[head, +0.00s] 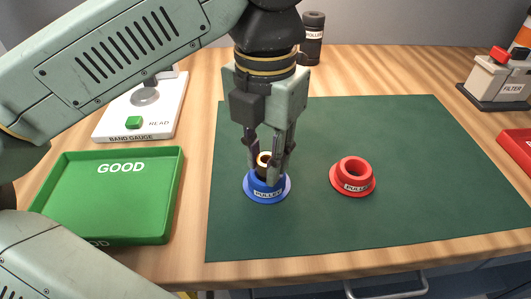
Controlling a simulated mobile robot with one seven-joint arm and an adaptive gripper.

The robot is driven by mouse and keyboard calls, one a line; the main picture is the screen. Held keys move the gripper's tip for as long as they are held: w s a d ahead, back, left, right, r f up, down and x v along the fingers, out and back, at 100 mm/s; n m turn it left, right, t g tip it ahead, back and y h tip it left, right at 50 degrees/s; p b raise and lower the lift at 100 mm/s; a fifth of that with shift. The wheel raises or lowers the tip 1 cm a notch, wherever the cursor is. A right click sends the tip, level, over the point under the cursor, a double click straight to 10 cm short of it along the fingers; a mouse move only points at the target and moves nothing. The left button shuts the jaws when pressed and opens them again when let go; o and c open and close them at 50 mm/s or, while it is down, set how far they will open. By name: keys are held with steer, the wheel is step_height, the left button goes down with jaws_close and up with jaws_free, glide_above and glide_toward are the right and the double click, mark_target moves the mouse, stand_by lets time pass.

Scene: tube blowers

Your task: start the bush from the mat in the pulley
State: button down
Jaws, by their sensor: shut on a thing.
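My gripper (268,160) points straight down over the green mat and is shut on a small dark bush (264,159) with a light, copper-coloured ring at its top. The bush stands upright at the bore of the blue pulley (267,190), which is labelled PULLEY. Its lower part is hidden by the blue rim and the fingers, so I cannot tell how deep it sits. A red pulley (353,175), also labelled PULLEY, stands on the mat (430,200) to the right, with its bore open and empty-looking.
A green tray (110,200) marked GOOD lies left of the mat. Behind it is a white band gauge (165,105). A dark labelled cylinder (313,38) stands at the back. A filter unit (500,80) and a red tray (518,145) are at the right. The mat's right half is clear.

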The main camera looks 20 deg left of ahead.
steer(key=shift+f+b, duration=0.5)
steer(key=shift+b, duration=0.05)
steer(key=shift+r, duration=0.15)
stand_by(0.4)
steer(key=shift+r+p, duration=0.4)
steer(key=shift+w, duration=0.15)
stand_by(1.5)
steer(key=shift+f+b, duration=0.6)
steer(key=shift+b, duration=0.1)
steer(key=c, duration=1.3)
jaws_free()
steer(key=shift+r, duration=0.1)
